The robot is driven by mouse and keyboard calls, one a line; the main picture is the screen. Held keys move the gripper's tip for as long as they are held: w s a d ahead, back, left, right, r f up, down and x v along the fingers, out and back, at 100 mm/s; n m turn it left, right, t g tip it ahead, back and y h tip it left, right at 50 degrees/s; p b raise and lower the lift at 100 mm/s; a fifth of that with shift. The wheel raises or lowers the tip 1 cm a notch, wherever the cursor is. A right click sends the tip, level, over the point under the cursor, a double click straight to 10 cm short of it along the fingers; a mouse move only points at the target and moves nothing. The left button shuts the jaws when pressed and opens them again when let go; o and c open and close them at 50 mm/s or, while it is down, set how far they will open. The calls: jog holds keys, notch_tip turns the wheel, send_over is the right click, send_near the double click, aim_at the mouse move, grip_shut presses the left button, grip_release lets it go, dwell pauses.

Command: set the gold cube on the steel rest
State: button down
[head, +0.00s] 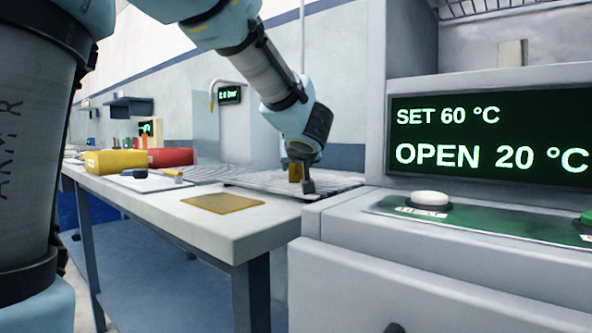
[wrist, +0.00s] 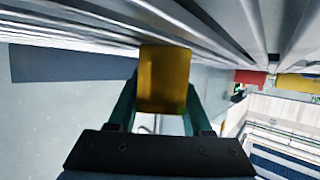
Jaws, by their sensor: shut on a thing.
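The gold cube (head: 295,172) is in my gripper (head: 301,178), over a ribbed grey metal rack at the back of the bench. The wrist view shows the cube (wrist: 164,80) between the two teal fingers of my gripper (wrist: 161,100), which is shut on it. The ribbed metal rack (head: 243,180), which looks like the steel rest, lies flat on the bench; its slats (wrist: 80,28) run close by the cube in the wrist view. I cannot tell whether the cube touches the slats.
A flat gold mat (head: 223,203) lies on the bench (head: 165,205). A yellow box (head: 115,161) and a red box (head: 171,157) stand further left, near small tools (head: 137,173). A grey oven unit (head: 345,215) with a lit display (head: 488,138) stands close on the right.

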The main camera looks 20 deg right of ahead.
jog(key=shift+c, duration=1.6)
grip_release()
jog(key=shift+s+r, duration=0.15)
jog(key=shift+r, duration=0.05)
jog(key=p+v, duration=0.3)
jog(key=v, duration=0.7)
jog(key=shift+s+r+p, duration=0.1)
jog(key=shift+s+p, duration=0.1)
jog(key=shift+p, duration=0.15)
jog(key=shift+s+a+r, duration=0.15)
jog(key=shift+s+a, duration=0.05)
jog(key=shift+s, duration=0.35)
